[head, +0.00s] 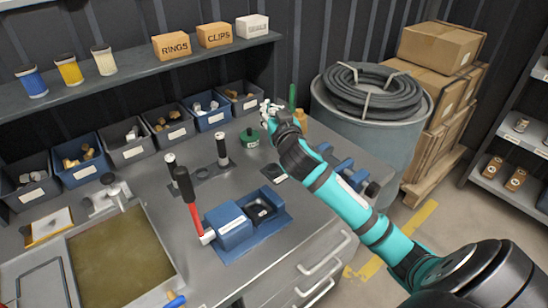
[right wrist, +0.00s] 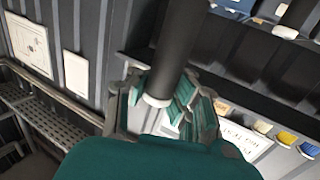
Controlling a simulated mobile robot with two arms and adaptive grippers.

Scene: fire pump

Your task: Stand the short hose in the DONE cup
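My right gripper (head: 269,108) is above the back of the bench, fingers pointing left. A black tube with a white collar also shows across the finger gap in the right wrist view (right wrist: 172,50). A second such tube (head: 171,164) stands farther left. A round green item with a pale label (head: 250,137) sits below the gripper; I cannot read DONE. My left gripper is out of view.
A blue pump block (head: 232,232) with a red and black lever (head: 187,193) stands mid-bench. Several labelled bins (head: 126,153) line the back wall under a shelf (head: 140,68). An orange bottle (head: 301,121) is close behind my right gripper. A basin (head: 125,265) lies at front left.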

